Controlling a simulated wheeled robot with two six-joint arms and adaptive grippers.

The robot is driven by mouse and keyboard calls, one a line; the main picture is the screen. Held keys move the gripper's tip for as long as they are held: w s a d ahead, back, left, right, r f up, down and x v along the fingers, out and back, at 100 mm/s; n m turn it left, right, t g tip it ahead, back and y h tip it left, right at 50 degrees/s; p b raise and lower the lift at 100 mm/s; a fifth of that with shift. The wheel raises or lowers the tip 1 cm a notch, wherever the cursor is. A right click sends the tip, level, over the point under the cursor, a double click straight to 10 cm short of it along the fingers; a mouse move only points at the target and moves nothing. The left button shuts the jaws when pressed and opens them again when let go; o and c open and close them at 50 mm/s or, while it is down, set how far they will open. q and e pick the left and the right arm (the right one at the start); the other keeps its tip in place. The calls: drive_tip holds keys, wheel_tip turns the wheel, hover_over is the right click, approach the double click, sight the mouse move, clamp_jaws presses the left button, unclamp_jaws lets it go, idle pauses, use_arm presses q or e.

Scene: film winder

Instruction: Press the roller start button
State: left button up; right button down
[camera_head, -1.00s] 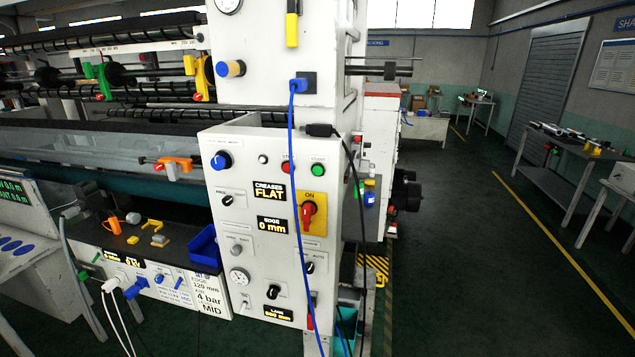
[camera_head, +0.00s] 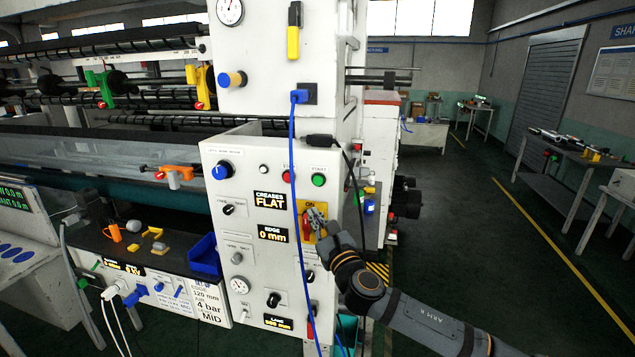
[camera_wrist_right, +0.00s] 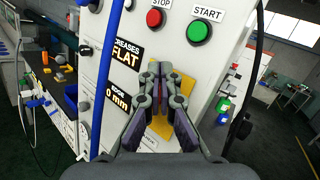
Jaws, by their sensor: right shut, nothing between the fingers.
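The green START button (camera_head: 318,180) is on the upper right of the white control panel's (camera_head: 222,270) front face. It also shows in the right wrist view (camera_wrist_right: 199,31), above and beyond my fingers. The red STOP button (camera_head: 288,177) is just left of it. My right gripper (camera_head: 315,217) is shut and empty, in front of the yellow plate with the red rotary switch, below the START button. In the right wrist view its fingers (camera_wrist_right: 161,75) point up the panel and partly cover the yellow plate. The gripper is apart from the button. My left gripper is out of view.
A blue cable (camera_head: 293,150) hangs down the panel front, left of the switch. A black cable (camera_head: 350,165) runs down near the panel's right edge. The CREASES FLAT display (camera_head: 270,201) and several knobs are close by. Open floor lies to the right.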

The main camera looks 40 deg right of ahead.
sight(318, 180)
drive_tip(key=s+a+r+n+t+y, duration=0.1)
drive_tip(key=s+a+r+n, duration=0.1)
drive_tip(key=r, duration=0.3)
drive_tip(key=shift+a+r+n+y, duration=0.3)
drive_tip(key=shift+a+n, duration=0.4)
drive_tip(key=shift+a, duration=0.2)
drive_tip(key=shift+w+d, duration=0.15)
drive_tip(key=w+d, duration=0.2)
drive_tip(key=d, duration=0.1)
drive_tip(key=w+d+b, duration=0.1)
drive_tip(key=w+d, duration=0.2)
drive_tip(key=shift+w+d, duration=0.25)
drive_tip(key=shift+w, duration=0.05)
idle(0.5)
drive_tip(key=shift+w+d, duration=0.3)
drive_tip(key=shift+d, duration=0.05)
